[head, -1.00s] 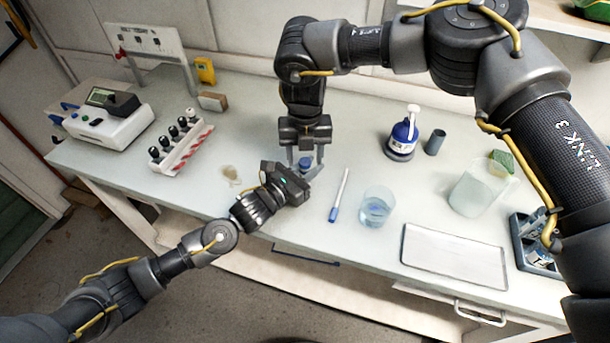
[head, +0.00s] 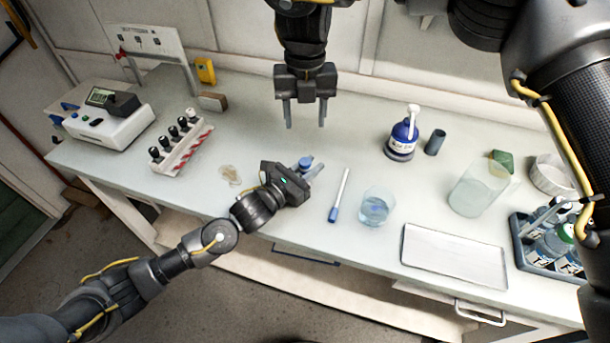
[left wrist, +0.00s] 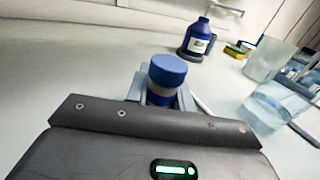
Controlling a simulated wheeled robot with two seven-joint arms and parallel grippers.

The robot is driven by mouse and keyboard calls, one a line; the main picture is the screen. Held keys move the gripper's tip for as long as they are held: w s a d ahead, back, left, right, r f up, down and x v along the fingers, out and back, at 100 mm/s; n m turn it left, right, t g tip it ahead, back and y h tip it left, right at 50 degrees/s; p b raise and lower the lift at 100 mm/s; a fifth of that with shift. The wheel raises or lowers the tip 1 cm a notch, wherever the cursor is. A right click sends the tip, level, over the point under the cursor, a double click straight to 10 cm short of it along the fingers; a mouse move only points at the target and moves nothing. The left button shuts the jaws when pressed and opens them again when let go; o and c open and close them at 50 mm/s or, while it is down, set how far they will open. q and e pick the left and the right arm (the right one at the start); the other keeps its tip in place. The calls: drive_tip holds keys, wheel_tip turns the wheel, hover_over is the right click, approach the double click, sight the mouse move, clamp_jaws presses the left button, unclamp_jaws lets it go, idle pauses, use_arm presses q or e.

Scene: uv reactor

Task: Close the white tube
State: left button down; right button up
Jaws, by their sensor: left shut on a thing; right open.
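My left gripper (head: 308,174) is shut on the tube (left wrist: 158,98), low over the front middle of the bench. In the left wrist view the tube stands between the fingers, with a grey band and a blue part below its top. A round blue cap (left wrist: 168,70) sits on top of it and also shows in the head view (head: 305,161). The tube's lower body is hidden by my gripper. My right gripper (head: 305,115) is open and empty, fingers pointing down, above and behind the tube, apart from it.
A blue bottle (head: 402,138) is behind. A rack of dark-capped vials (head: 182,150) is at left. A white tray (head: 455,258) lies front right.

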use_arm(q)
drive_tip(key=c, duration=1.1)
unclamp_jaws()
drive_tip(key=b+v, duration=0.2)
drive_tip(key=v, duration=0.8)
drive_tip(key=shift+b, duration=0.35)
drive_tip(key=shift+s+a, duration=0.25)
drive_tip(key=shift+a, duration=0.05)
